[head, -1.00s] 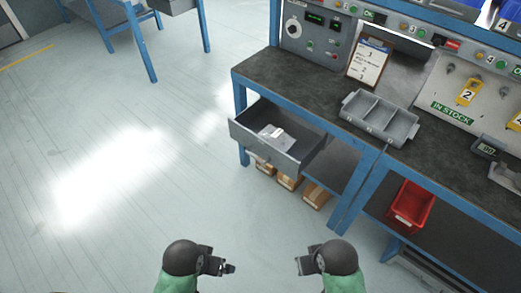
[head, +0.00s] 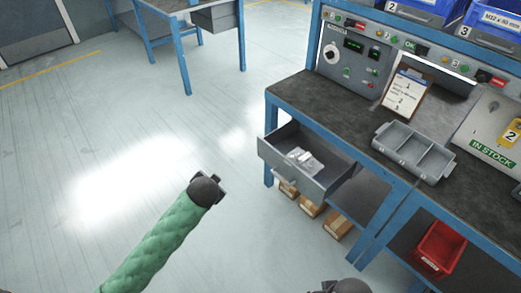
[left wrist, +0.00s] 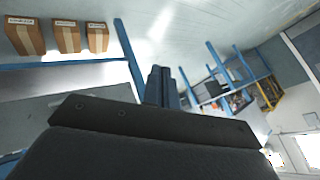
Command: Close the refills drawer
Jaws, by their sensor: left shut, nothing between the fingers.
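The grey drawer (head: 284,168) under the left end of the bench is pulled out, with its front panel towards the open floor. Pale small packets (head: 304,160) lie inside it. Its label cannot be read. My left gripper (head: 221,183) is shut and empty, out over the floor to the left of the drawer front in the picture and apart from it. My right gripper (head: 327,286) shows only partly at the bottom edge, well below the drawer; its fingers are too cut off to judge.
The dark bench top (head: 340,120) carries a grey divided tray (head: 415,150) and a clipboard (head: 404,92). Cardboard boxes (head: 309,208) and a red bin (head: 437,250) sit below. The boxes also show in the left wrist view (left wrist: 67,37). The floor left of the drawer is clear.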

